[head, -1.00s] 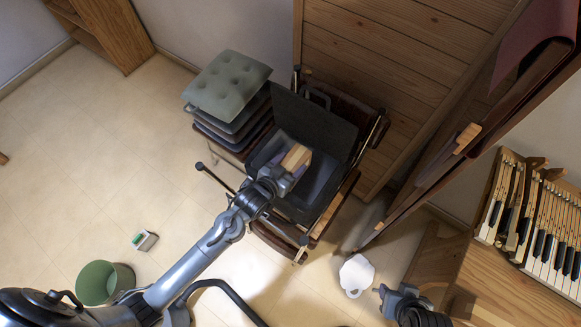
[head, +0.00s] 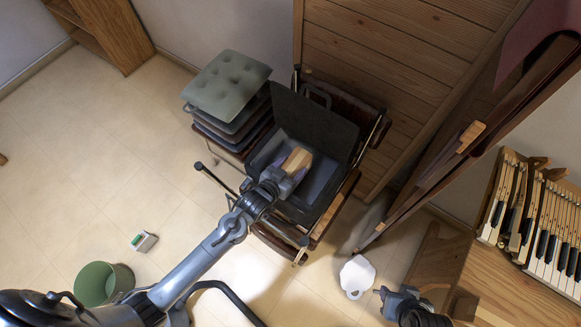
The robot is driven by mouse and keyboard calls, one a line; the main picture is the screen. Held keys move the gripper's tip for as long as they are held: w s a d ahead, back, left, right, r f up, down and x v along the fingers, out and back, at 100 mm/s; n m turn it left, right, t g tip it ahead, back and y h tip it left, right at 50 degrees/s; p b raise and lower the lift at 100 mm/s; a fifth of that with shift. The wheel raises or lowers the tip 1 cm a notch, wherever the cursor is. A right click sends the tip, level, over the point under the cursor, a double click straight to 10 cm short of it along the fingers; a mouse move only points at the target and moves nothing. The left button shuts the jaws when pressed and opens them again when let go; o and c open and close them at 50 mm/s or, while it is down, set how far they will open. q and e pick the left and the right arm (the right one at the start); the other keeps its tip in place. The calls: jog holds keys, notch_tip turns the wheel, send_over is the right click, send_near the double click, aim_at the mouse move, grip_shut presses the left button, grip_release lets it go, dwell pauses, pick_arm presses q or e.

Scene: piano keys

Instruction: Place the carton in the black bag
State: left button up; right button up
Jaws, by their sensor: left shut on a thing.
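The carton (head: 297,160) is a small tan and light box. My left gripper (head: 284,178) is shut on it and holds it over the open black bag (head: 318,122). The bag sits on a dark folding stand or chair, its lid raised at the back. The carton appears within the outline of the bag's opening; I cannot tell whether it touches the bottom. The gripper hides part of the carton and the front of the bag. My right gripper (head: 384,292) is at the lower right, away from the bag; its fingers are too small to read.
A stack of cushioned seats (head: 228,85) stands just left of the bag. A wooden panel (head: 385,75) rises behind it. Piano keys (head: 545,235) are at the right. A green bin (head: 104,284), a small box (head: 144,241) and a white item (head: 357,276) are on the floor.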

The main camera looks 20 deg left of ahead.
pick_arm(q)
jog(key=o, duration=1.2)
jog(key=shift+s+a+f, duration=0.1)
jog(key=shift+s+f, duration=0.05)
jog(key=shift+f, duration=0.3)
jog(key=shift+r, duration=0.25)
jog(key=s+a+r+g+y, duration=0.1)
jog(key=s+a+r+g, duration=0.1)
jog(key=s, duration=0.6)
jog(key=s+a+r+g+p, duration=0.1)
jog(key=s+r+g, duration=0.3)
jog(key=s, duration=0.4)
jog(key=s+a+r+g+y+p, duration=0.1)
jog(key=s+a+r+g, duration=0.2)
jog(key=s, duration=0.5)
jog(key=shift+a+r+g+y, duration=0.15)
jog(key=shift+r+g+y, duration=0.15)
jog(key=shift+r+g, duration=0.15)
jog(key=shift+r, duration=0.1)
